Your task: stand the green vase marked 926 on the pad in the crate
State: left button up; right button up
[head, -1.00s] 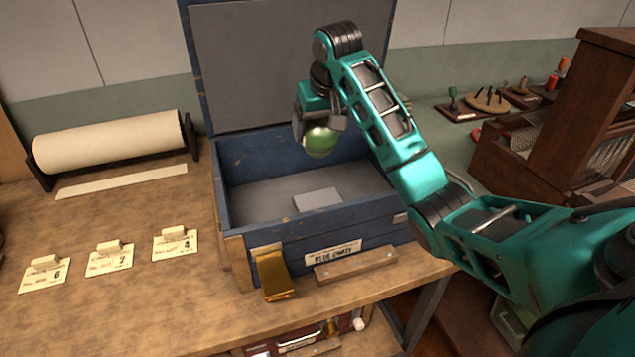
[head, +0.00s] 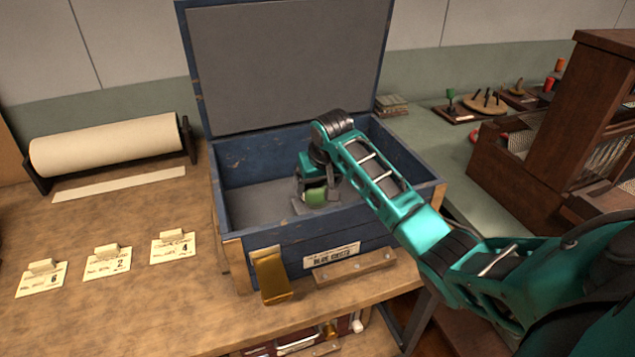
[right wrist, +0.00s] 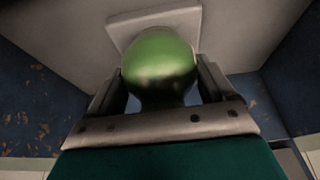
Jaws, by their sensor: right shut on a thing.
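The green vase (head: 316,196) is inside the blue crate (head: 290,229), low over the pad (head: 299,207). My right gripper (head: 318,190) is shut on it, reaching down into the crate. In the right wrist view the vase (right wrist: 160,62) sits between the two fingers, with the pale pad (right wrist: 118,30) directly behind it. I cannot tell whether the vase's base touches the pad. The vase's number is not visible. The crate's lid (head: 290,65) stands open at the back. My left gripper is not in view.
A paper roll (head: 108,150) lies at the left, with several numbered cards (head: 107,262) on the bench before it. A brass latch (head: 270,277) hangs on the crate's front. A dark wooden cabinet (head: 560,130) stands at the right. The crate walls surround my gripper.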

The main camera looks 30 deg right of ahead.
jog(key=o, duration=1.1)
jog(key=v, duration=1.2)
jog(key=shift+s, duration=0.1)
